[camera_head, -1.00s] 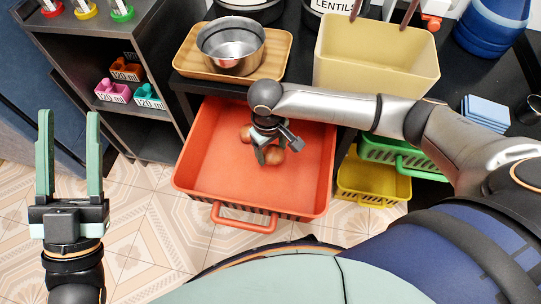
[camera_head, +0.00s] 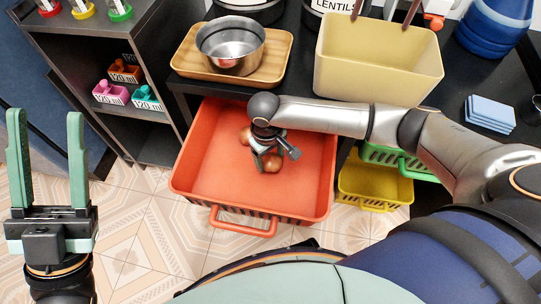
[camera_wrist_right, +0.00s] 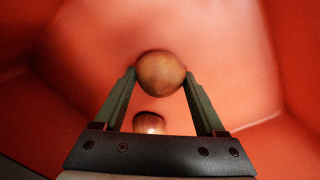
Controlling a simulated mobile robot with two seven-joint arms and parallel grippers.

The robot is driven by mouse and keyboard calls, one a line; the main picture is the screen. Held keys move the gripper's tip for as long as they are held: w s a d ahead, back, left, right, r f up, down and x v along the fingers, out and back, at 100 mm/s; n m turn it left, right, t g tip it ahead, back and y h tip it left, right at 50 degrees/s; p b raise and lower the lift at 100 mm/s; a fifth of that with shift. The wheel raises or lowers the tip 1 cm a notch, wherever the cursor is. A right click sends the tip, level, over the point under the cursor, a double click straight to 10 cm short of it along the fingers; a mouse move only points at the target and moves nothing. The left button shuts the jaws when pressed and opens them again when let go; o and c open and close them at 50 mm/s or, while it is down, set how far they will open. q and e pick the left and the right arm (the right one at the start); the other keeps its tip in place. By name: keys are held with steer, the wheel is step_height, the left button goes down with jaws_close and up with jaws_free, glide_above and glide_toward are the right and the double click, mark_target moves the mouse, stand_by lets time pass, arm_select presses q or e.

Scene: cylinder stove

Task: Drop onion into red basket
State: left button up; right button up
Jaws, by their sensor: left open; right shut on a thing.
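The red basket (camera_head: 225,178) is pulled out below the counter, with its handle towards me. My right gripper (camera_head: 266,160) is down inside it, shut on a brown onion (camera_wrist_right: 160,73) held between its fingertips in the right wrist view. In the head view this onion (camera_head: 273,161) shows partly behind the fingers. A second onion (camera_head: 245,135) lies in the basket just left of the gripper, and shows between the fingers in the right wrist view (camera_wrist_right: 149,123). My left gripper (camera_head: 46,115) is open and empty over the floor at the left.
A wooden tray (camera_head: 190,61) with a metal pot (camera_head: 230,50) stands on the counter behind the basket. A beige bin (camera_head: 372,65) stands right of it. Yellow (camera_head: 375,188) and green (camera_head: 392,157) baskets are at the right, a dark shelf (camera_head: 150,130) at the left.

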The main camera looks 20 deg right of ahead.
steer(key=shift+f, duration=0.4)
steer(key=o, duration=1.4)
